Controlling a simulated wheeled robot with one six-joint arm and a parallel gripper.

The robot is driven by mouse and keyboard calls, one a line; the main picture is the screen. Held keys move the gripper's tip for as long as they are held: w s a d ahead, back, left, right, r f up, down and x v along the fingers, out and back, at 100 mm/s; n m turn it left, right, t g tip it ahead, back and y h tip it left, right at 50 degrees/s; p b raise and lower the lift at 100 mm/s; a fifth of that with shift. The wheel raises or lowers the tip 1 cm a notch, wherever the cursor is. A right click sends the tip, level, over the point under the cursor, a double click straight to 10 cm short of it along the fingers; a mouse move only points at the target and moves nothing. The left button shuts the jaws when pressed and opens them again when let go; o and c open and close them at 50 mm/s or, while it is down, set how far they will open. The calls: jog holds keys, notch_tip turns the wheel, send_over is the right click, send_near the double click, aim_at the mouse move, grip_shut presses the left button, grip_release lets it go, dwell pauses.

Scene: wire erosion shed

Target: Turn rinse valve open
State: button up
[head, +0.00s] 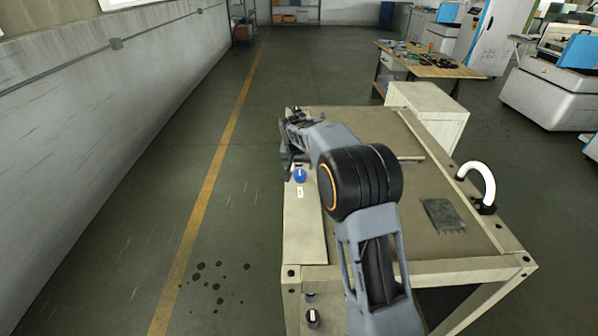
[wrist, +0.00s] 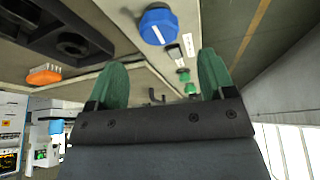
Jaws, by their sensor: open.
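A blue knob (head: 300,174) with a white mark sits on the panel along the left edge of the bench, above a small white label (head: 300,192). It also shows in the wrist view (wrist: 158,25), beyond and above my fingertips. I cannot read the label, so I cannot tell which knob is the rinse valve. Small green knobs (wrist: 183,75) show between the fingers in the wrist view. My gripper (wrist: 165,78) is open, its two green fingers apart with nothing held. In the head view it is near the far left bench corner, mostly hidden by my arm.
The bench (head: 400,240) carries a grey plate (head: 443,215) and a white curved pipe (head: 485,180) on its right. An orange knob (wrist: 45,75) shows in the wrist view. Floor left of the bench is clear up to the wall.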

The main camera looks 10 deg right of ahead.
aim_at(300, 172)
jog(key=shift+x, duration=3.2)
jog(key=shift+c, duration=0.3)
